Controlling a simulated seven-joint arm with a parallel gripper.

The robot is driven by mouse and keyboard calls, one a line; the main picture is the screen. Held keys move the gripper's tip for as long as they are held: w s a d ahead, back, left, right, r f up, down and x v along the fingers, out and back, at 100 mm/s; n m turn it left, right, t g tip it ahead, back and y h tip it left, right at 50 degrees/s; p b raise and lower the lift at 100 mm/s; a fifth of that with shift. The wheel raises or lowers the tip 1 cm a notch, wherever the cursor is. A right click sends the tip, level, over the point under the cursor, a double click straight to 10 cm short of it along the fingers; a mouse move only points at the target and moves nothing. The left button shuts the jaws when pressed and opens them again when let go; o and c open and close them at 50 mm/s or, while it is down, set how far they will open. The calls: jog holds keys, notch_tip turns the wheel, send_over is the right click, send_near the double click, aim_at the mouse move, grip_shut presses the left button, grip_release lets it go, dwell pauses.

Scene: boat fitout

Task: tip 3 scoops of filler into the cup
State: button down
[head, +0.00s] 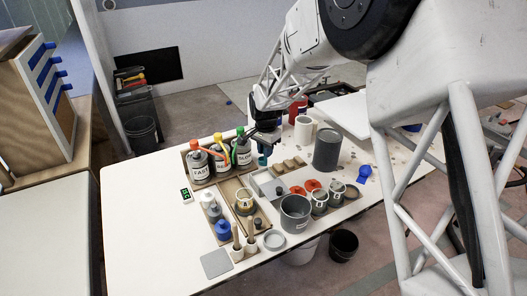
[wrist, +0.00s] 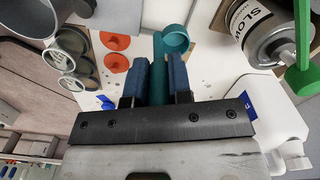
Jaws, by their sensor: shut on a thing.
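My gripper (head: 264,140) is shut on the handle of a teal scoop (wrist: 175,39), with the handle between its blue fingers in the wrist view. The scoop (head: 262,160) hangs above the table beside the SLOW bottle; what it holds cannot be told. A cup (head: 244,202) with a yellowish band stands in a wooden tray left of centre. A grey open tub (head: 295,212) stands at the front, and a dark grey tub (head: 327,149) stands behind it. Which of these holds the filler is not clear. Two small labelled cups (head: 320,202) stand right of the front tub.
FAST (head: 198,165) and SLOW (head: 241,152) bottles flank a third bottle at the back left. Small bottles (head: 222,229) and upright sticks (head: 237,240) stand at the front. Red discs (wrist: 116,41) lie near the cups. A white mug (head: 303,130) stands behind.

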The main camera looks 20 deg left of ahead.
aim_at(265, 166)
jog(key=shift+f, duration=0.15)
jog(key=shift+f, duration=4.95)
jog(key=shift+r, duration=0.15)
jog(key=shift+r, duration=4.05)
jog(key=s+n, duration=0.5)
jog(key=s, duration=0.8)
jog(key=shift+s+a+r+n, duration=0.3)
jog(key=shift+r+n, duration=0.05)
jog(key=shift+n, duration=0.05)
jog(key=shift+a+h, duration=0.2)
jog(key=shift+h, duration=0.1)
